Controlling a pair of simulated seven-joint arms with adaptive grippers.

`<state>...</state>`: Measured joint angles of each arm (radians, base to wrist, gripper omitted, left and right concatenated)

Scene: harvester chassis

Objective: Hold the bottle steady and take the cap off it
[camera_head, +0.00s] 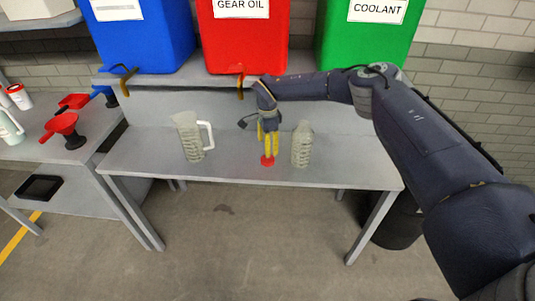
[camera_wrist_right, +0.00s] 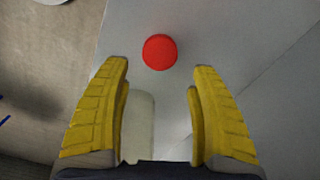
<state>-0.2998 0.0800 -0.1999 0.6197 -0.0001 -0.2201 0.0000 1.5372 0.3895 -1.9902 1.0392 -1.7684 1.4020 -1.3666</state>
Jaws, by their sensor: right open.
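The bottle (camera_head: 302,146) is pale and translucent, and stands upright on the grey bench with no cap visible on its top. The red cap (camera_head: 267,160) lies on the bench just left of the bottle. My right gripper (camera_head: 268,151) points down above the cap, left of and apart from the bottle. In the right wrist view, its yellow fingers (camera_wrist_right: 161,68) are apart with nothing gripped. The round red cap (camera_wrist_right: 160,51) shows just beyond the fingertips there. A pale shape, likely the bottle (camera_wrist_right: 138,125), shows between the fingers. My left gripper is not in view.
A pale measuring jug (camera_head: 189,138) with a white handle stands on the bench (camera_head: 225,172) left of the gripper. Blue, red (camera_head: 243,40) and green containers stand on the raised shelf behind. A side table at left holds red funnels (camera_head: 64,128) and a black tray (camera_head: 39,187).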

